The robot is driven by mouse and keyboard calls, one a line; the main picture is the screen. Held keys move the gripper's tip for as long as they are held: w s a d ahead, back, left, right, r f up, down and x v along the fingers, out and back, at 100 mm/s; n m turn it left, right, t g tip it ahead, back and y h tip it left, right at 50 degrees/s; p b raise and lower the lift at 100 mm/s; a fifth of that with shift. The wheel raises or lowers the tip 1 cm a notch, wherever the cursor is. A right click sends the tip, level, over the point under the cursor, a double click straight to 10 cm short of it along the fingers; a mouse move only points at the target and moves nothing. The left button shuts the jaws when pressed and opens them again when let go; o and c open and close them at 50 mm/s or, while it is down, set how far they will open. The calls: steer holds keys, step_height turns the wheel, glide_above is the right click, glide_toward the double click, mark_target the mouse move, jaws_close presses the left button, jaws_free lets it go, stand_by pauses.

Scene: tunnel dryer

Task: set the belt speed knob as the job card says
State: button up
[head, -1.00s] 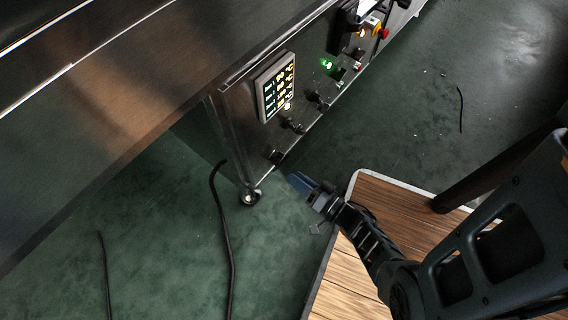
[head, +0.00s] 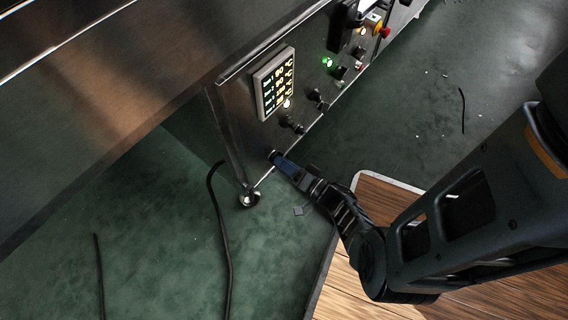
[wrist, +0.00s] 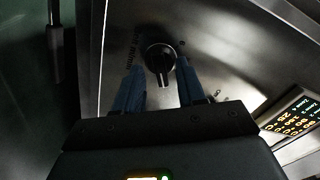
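A round black knob (wrist: 160,57) with a narrow pointer toward the picture bottom sits on the steel panel in the wrist view. My gripper (wrist: 160,66) is open, with one blue finger on each side of the knob and a small gap visible on both sides. In the head view my gripper (head: 275,157) reaches the lower near end of the control panel (head: 245,140) and mostly hides this knob. I cannot make out a job card.
A lit display (head: 273,83) with rows of figures is above the knob. Other black knobs (head: 292,125), a green lamp (head: 327,62) and a red button (head: 384,31) run along the panel. A wooden-topped surface (head: 385,190) lies beneath my arm. Dark cables (head: 226,240) lie on the green floor.

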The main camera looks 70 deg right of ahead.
steer(key=shift+w, duration=0.25)
steer(key=shift+c, duration=0.4)
jaws_close()
